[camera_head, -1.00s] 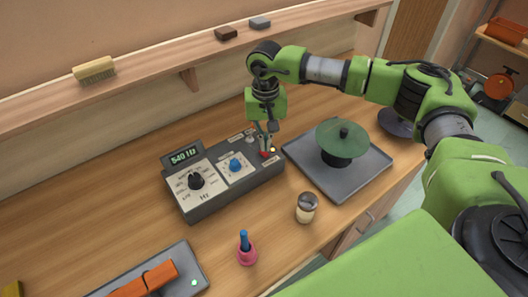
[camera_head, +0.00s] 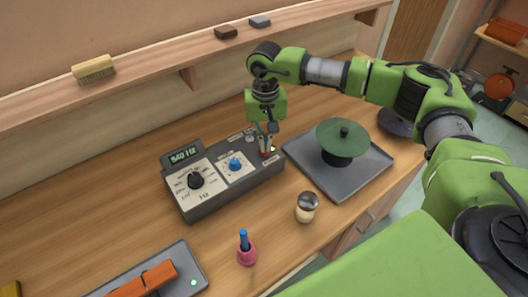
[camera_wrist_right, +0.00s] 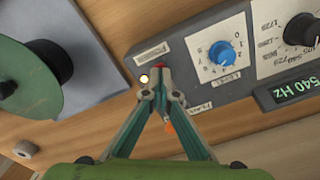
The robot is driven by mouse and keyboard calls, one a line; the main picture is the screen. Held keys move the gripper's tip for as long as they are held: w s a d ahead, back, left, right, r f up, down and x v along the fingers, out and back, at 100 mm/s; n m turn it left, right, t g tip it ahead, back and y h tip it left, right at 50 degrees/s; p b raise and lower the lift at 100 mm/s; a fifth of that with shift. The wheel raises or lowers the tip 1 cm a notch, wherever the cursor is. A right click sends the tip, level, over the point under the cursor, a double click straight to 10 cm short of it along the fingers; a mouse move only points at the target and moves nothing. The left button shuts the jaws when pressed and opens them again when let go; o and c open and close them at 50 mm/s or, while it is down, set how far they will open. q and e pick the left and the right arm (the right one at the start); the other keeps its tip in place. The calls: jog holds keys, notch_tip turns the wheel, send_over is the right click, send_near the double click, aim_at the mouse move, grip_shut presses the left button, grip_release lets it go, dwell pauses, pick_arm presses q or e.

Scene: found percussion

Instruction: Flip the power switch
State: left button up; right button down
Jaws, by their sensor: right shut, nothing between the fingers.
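A dark grey control box (camera_head: 240,188) stands on the bench, with a green "540 Hz" display, a black dial and a blue knob. At its right end is a small red switch (camera_wrist_right: 160,66), mostly covered by my fingertips, with a glowing pale lamp (camera_wrist_right: 144,78) beside it. My right gripper (camera_wrist_right: 158,82) is shut and empty, pointing down with its tips at the red switch. I cannot tell whether they touch it, or which way the switch is tilted. The right gripper also shows in the head view (camera_head: 267,150). My left gripper is not in view.
Right of the box, a grey tray (camera_head: 360,184) bears a green round plate (camera_head: 342,136) on a stand. In front are a small jar (camera_head: 307,208) and a pink holder (camera_head: 246,257). A wooden shelf (camera_head: 140,75) runs along the wall behind. Bare bench lies left of the box.

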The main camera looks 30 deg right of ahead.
jog(key=shift+s+f+b, duration=0.1)
jog(key=shift+f+b, duration=0.75)
jog(key=shift+f, duration=0.2)
dwell(0.4)
jog(key=shift+r+p, duration=0.5)
jog(key=shift+r, duration=0.3)
jog(key=shift+r+p, duration=1.2)
jog(key=shift+r, duration=1.55)
jog(key=shift+f, duration=0.1)
